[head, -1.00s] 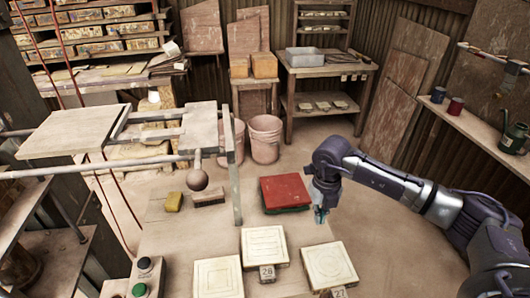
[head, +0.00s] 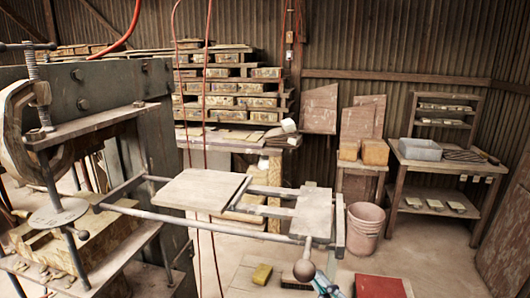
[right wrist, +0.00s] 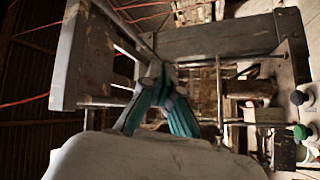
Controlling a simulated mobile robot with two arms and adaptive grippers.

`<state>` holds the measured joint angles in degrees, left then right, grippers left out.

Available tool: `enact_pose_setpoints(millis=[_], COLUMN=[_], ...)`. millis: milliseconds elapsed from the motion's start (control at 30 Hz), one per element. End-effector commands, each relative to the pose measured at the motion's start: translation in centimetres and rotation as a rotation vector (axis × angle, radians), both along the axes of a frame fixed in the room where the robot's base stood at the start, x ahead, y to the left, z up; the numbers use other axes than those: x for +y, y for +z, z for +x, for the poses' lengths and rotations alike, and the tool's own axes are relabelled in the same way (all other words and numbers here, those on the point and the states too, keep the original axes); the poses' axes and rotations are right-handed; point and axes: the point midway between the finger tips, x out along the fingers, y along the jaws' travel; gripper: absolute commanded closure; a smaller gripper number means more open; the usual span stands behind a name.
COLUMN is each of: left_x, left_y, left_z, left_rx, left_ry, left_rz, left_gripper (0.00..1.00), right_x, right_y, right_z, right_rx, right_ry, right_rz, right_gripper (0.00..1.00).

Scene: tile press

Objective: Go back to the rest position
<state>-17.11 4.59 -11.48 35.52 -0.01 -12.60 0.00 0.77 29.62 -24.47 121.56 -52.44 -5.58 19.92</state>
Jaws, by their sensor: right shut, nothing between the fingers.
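My right gripper (head: 326,285) shows at the bottom edge of the head view, with teal fingers, just below and right of the round ball knob (head: 303,271) of the press's sliding frame. I cannot tell whether it touches the knob. In the right wrist view the teal fingers (right wrist: 163,80) are shut and hold nothing. Most of my right arm is out of the head view. My left gripper is in neither view.
The press (head: 100,110) stands at the left, its sliding frame (head: 230,212) with flat plates reaching right. A pink bucket (head: 363,228) and a wooden bench (head: 450,165) stand behind. Green and black buttons (right wrist: 301,132) show in the right wrist view.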

Motion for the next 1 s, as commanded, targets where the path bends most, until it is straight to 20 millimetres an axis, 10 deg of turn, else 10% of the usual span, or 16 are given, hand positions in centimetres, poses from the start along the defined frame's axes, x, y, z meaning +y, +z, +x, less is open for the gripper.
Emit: enact_pose_setpoints(millis=[167, 333, 533, 833, 1000], left_x=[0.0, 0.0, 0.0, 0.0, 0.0], left_y=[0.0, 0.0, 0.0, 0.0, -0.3], left_z=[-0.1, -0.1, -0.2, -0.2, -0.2], left_rx=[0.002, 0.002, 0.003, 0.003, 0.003], left_ry=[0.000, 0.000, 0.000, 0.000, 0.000], left_rz=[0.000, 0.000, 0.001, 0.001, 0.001], left_gripper=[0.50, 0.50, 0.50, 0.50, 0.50], right_x=[-7.3, -11.3, -11.5, -9.6, -9.5], right_y=[-5.9, -14.8, -20.9, -24.3, -29.0], right_z=[-1.0, -6.9, -14.7, -24.6, -23.7], right_rx=[0.378, 0.833, 1.232, 1.660, 1.686], right_ry=[-0.380, -0.653, -0.785, -0.829, -0.837], right_rz=[0.296, 0.440, 0.478, 0.460, 0.445], right_gripper=[1.00, 1.00, 1.00, 1.00, 1.00])
